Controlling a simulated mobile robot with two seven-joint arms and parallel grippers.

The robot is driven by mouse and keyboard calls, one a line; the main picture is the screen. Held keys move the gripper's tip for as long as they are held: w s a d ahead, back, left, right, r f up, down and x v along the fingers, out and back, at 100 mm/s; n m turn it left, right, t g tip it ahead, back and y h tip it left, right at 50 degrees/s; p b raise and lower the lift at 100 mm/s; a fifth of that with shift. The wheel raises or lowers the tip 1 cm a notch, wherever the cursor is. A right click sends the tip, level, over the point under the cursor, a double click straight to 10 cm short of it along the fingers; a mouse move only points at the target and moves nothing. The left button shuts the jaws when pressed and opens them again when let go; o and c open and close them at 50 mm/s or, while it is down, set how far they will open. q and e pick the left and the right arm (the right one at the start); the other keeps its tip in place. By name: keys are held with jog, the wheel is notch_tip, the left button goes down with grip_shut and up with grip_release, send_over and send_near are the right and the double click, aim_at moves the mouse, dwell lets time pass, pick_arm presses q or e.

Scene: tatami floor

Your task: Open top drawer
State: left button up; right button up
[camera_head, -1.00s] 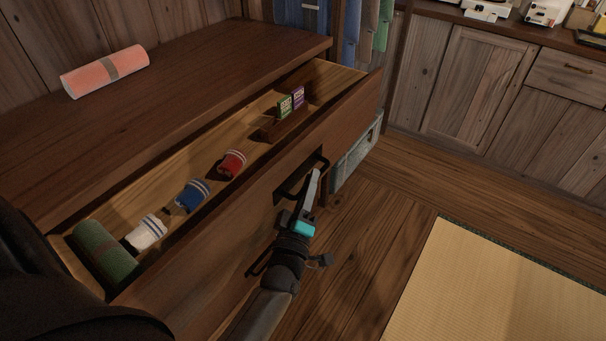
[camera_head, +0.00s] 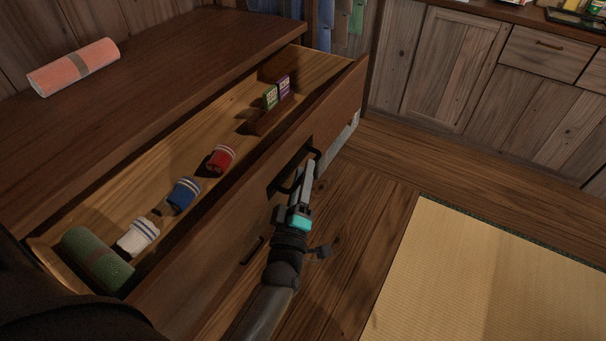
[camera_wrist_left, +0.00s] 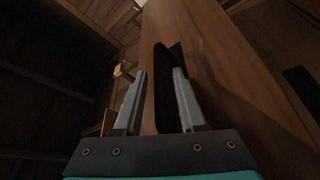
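The dark wooden top drawer (camera_head: 335,98) stands well out from its cabinet (camera_head: 150,75) in the head view, with its pale inside showing. Its black handle (camera_head: 285,187) is on the front face. My left gripper (camera_head: 303,173) is at the handle. In the left wrist view the two grey fingers (camera_wrist_left: 158,85) stand apart, with the dark handle (camera_wrist_left: 164,75) between or just behind them. I cannot tell whether they touch it. My right gripper is not in view.
The drawer holds a green roll (camera_head: 95,260), white, blue and red striped rolled items, and small green and purple boxes (camera_head: 276,92). A pink roll (camera_head: 73,67) lies on the cabinet top. Wooden floor and a tatami mat (camera_head: 490,270) are clear at the right.

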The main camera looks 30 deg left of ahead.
pick_arm(q)
jog(key=shift+o, duration=0.2)
jog(key=shift+s+d+f, duration=0.1)
jog(key=shift+s+d, duration=0.05)
jog(key=shift+s, duration=0.3)
jog(key=p+v, duration=0.2)
jog(key=v, duration=1.2)
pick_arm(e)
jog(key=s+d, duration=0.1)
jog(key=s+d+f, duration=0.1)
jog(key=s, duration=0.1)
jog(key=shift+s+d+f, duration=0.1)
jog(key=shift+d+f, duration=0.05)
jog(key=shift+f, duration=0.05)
pick_arm(q)
jog(key=shift+s, duration=0.15)
